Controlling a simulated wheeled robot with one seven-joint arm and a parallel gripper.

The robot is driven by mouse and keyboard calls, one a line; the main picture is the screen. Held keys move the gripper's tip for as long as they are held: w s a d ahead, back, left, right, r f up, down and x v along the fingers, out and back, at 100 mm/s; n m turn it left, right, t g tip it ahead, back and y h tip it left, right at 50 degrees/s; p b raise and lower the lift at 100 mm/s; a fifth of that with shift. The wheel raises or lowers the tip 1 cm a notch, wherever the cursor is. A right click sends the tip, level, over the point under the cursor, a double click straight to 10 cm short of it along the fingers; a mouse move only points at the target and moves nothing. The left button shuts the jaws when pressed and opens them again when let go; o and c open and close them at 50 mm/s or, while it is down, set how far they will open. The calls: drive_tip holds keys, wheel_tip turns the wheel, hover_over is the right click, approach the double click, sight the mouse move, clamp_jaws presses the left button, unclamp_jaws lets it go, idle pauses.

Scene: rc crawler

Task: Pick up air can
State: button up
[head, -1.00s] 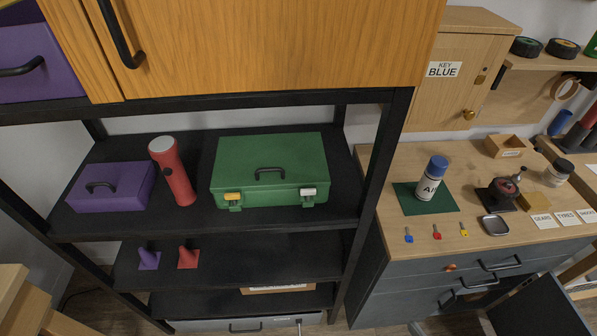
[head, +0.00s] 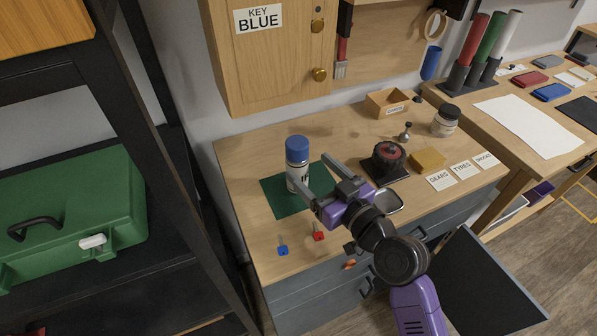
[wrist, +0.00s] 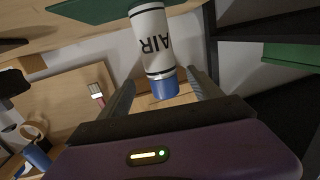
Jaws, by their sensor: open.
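The air can (head: 297,165) is a white cylinder with a blue cap and dark "AIR" lettering. It stands upright on a green mat (head: 282,200) on the wooden bench top. My gripper (head: 318,176) is open, its two fingers reaching to either side of the can in the head view. In the wrist view the can (wrist: 152,42) appears upside down, its blue cap between my fingers (wrist: 160,92). I cannot tell whether either finger touches it.
A blue key (head: 283,250) and a red key (head: 318,235) lie in front of the mat. A black-and-red round part (head: 389,157) and a small tray (head: 388,203) are to the right. A wooden key cabinet (head: 270,60) is behind.

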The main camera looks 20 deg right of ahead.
sight(304, 160)
drive_tip(key=shift+w+a+r, duration=0.15)
drive_tip(key=shift+w+r, duration=0.2)
drive_tip(key=shift+w, duration=0.4)
drive_tip(key=shift+w+a+p, duration=0.15)
drive_tip(key=shift+w+p, duration=0.1)
drive_tip(key=shift+w, duration=0.4)
drive_tip(key=shift+w+a+p, duration=0.15)
drive_tip(key=shift+w+p, duration=0.05)
drive_tip(key=shift+w, duration=0.4)
drive_tip(key=w, duration=0.2)
drive_tip(key=w+a+p, duration=0.1)
drive_tip(key=w, duration=0.1)
drive_tip(key=shift+w+f, duration=0.2)
drive_tip(key=shift+w, duration=0.15)
drive_tip(key=shift+c, duration=0.4)
drive_tip(key=c, duration=1.4)
clamp_jaws()
drive_tip(key=shift+r, duration=0.15)
